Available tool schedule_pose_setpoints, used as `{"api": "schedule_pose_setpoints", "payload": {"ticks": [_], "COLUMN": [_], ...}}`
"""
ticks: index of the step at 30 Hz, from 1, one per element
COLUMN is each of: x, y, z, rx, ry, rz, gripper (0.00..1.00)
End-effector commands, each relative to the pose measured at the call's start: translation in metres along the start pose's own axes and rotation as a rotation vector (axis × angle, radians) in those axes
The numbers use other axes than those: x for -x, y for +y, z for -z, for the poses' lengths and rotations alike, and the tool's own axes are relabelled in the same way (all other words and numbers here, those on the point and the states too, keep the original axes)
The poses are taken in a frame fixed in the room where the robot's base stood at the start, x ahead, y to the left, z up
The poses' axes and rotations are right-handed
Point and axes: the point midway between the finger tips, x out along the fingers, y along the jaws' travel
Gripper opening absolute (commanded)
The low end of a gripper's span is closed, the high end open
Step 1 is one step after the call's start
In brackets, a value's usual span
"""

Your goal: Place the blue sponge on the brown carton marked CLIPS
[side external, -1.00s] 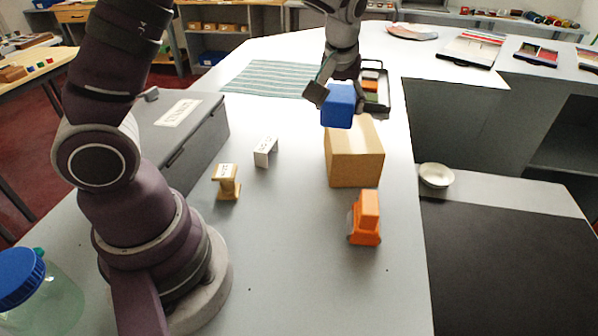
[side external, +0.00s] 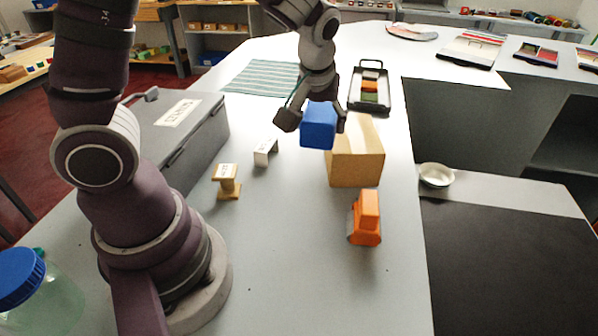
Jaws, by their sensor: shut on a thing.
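The blue sponge (side external: 318,126) is a blue block held up in the side external view. My gripper (side external: 312,120) is shut on it, with one dark finger at its left and one at its right. The brown carton (side external: 356,166) stands on the counter just right of and below the sponge in the picture. A pale strip runs along its top. I cannot read any CLIPS marking on it. The sponge overlaps the carton's upper left edge in the picture and hides part of it. I cannot tell the gap between them.
An orange toy-like object (side external: 364,220) stands in front of the carton. A wooden stand (side external: 227,182) and a white block (side external: 266,153) are to the left. A grey toolbox (side external: 205,140) is further left. A black tray (side external: 369,88) lies behind. A white bowl (side external: 436,175) is at right.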

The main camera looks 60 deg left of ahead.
Motion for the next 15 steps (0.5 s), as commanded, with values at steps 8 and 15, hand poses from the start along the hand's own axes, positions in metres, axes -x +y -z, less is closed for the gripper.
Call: {"api": "schedule_pose_setpoints", "payload": {"ticks": [8,15], "x": [-0.030,-0.040], "y": [0.040,0.054], "z": [0.048,0.064], "rx": [0.000,-0.001], "ry": [-0.001,-0.001], "rz": [0.004,0.002], "gripper": [0.30,0.30]}}
